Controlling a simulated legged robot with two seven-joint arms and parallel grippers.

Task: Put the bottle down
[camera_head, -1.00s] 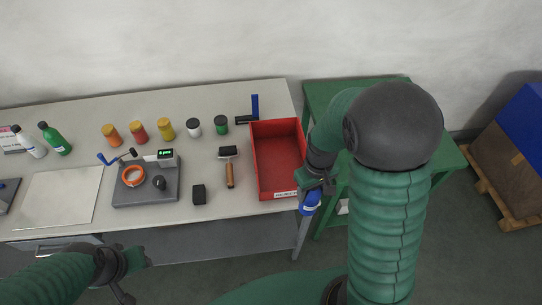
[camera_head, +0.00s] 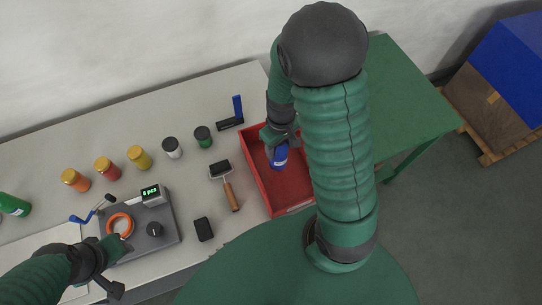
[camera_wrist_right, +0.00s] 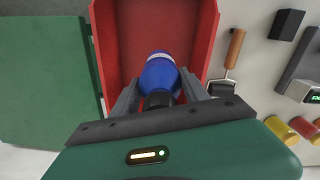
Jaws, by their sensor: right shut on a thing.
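The blue bottle (camera_head: 280,156) with a white band is in my right gripper (camera_head: 281,138), over the inside of the red bin (camera_head: 292,187). In the right wrist view the bottle (camera_wrist_right: 160,74) points away from me, its black neck end (camera_wrist_right: 158,100) between the two grey fingers of my right gripper (camera_wrist_right: 158,96). The red bin (camera_wrist_right: 112,42) lies around and behind it there. I cannot tell whether the bottle's far end touches the bin floor. My left gripper (camera_head: 117,268) has its fingers apart and empty, beside the grey scale at the lower left.
The grey scale (camera_head: 168,237) carries an orange ring (camera_head: 120,225). A roller (camera_head: 228,187) and a black block (camera_head: 203,229) lie left of the bin. A green table (camera_head: 410,95) is at the right.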

